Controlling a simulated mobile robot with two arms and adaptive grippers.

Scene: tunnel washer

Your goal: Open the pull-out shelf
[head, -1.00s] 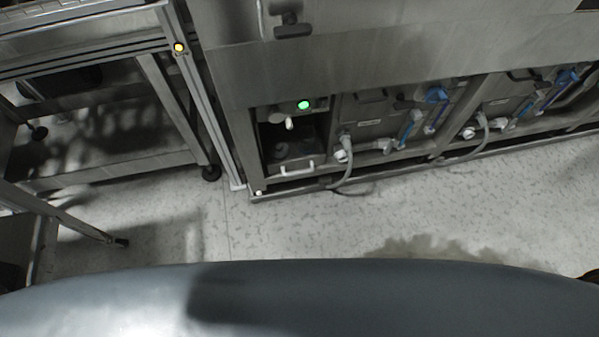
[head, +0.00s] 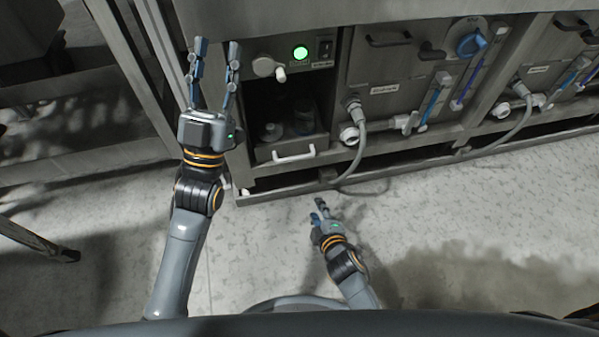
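The pull-out shelf (head: 305,145) sits low in the left end of the steel machine, inside an open-fronted bay. Its front carries a white bar handle (head: 294,154). It looks pushed in, level with the frame. Bottles (head: 302,118) stand on it, partly in shadow. My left gripper (head: 217,48) is open and empty, raised to the left of the bay, its fingers pointing up the picture. My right gripper (head: 317,208) is low, in front of the machine and below the handle in the picture. Its two fingertips show slightly apart with nothing between them. Neither gripper touches the handle.
Above the bay are a green lit button (head: 300,53) and a white knob (head: 281,74). To the right is a panel with a blue dial (head: 471,44) and a grey hose (head: 361,140). A steel rack stands at left. Speckled floor (head: 450,210) in front is clear.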

